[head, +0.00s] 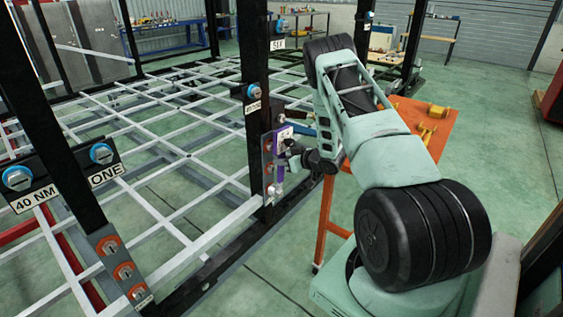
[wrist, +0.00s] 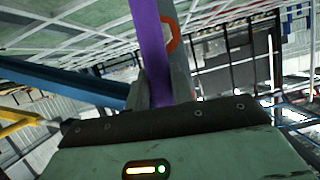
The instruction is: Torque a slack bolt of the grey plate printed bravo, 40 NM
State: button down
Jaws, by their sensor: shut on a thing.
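My gripper (head: 291,157) is at the middle black post and is shut on a purple tool (head: 281,141). In the wrist view the purple tool (wrist: 152,45) runs up from between the jaws as a long bar. A grey plate (head: 268,170) with bolts is fixed to that post, directly behind the tool. Its print is too small to read, and the tool and gripper hide part of it. I cannot tell whether the tool touches a bolt. In the wrist view an orange curved shape (wrist: 172,32) shows beside the purple bar.
Another plate (head: 123,272) with orange-ringed bolts is at lower left, below a sign (head: 66,189) reading 40 NM and ONE. The chassis's pale lattice (head: 150,150) spreads left. An orange cart (head: 437,122) with yellow tools stands behind my arm. Green floor lies between.

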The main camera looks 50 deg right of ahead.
jog(key=shift+d, duration=0.1)
dwell(0.3)
jog(key=shift+w+d+m, duration=0.1)
jog(key=shift+d+m, duration=0.2)
jog(key=shift+d, duration=0.15)
jog(key=shift+a, duration=0.2)
jog(key=shift+a, duration=0.2)
jog(key=s+p, duration=0.1)
jog(key=s, duration=0.5)
jog(key=shift+d, duration=0.25)
dwell(0.6)
jog(key=shift+s, duration=0.1)
